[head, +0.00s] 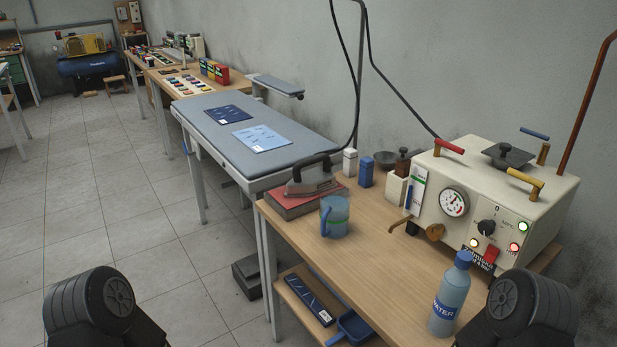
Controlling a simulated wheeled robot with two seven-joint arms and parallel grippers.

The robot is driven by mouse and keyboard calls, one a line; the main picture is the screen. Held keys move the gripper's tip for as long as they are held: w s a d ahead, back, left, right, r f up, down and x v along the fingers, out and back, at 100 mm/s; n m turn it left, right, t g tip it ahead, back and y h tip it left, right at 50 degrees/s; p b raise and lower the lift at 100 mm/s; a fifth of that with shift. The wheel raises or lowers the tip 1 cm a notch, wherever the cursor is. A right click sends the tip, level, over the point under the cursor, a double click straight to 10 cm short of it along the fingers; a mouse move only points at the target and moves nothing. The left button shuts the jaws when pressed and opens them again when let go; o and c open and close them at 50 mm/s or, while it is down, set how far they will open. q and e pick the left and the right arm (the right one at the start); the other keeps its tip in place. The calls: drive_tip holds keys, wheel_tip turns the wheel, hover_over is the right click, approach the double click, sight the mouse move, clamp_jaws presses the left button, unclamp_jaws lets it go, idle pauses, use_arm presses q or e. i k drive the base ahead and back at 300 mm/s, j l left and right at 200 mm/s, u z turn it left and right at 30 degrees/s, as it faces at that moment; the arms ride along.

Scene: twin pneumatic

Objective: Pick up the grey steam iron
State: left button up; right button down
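The grey steam iron (314,184) has a dark handle on top and rests on a red block-like rest (290,204) at the left back part of the wooden table (357,262). A dark cable or hose hangs down the wall behind it. A blue translucent jug (335,217) stands just in front of the iron's right side. Neither of my grippers shows; only dark rounded parts of my own arms appear at the bottom left and bottom right.
A cream steam generator (480,205) with gauge and lamps fills the table's right. A water bottle (451,295) stands at the front. Small containers, including a blue one (366,172), stand behind the jug. A padded ironing table (218,140) adjoins; tiled floor (130,210) lies open left.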

sight(310, 183)
drive_tip(key=i+j+z, duration=0.1)
drive_tip(key=j+z, duration=0.15)
drive_tip(key=z, duration=0.25)
drive_tip(key=j+z, duration=0.25)
drive_tip(key=z, duration=0.25)
drive_tip(key=j+z, duration=0.25)
drive_tip(key=z, duration=0.25)
drive_tip(key=j+z, duration=0.1)
drive_tip(key=j, duration=0.35)
drive_tip(key=k+j+z, duration=0.1)
drive_tip(key=j, duration=0.35)
drive_tip(key=k+j+z, duration=0.1)
drive_tip(key=j, duration=0.35)
drive_tip(key=k+j, duration=0.1)
drive_tip(key=j, duration=0.35)
drive_tip(key=j+z, duration=0.05)
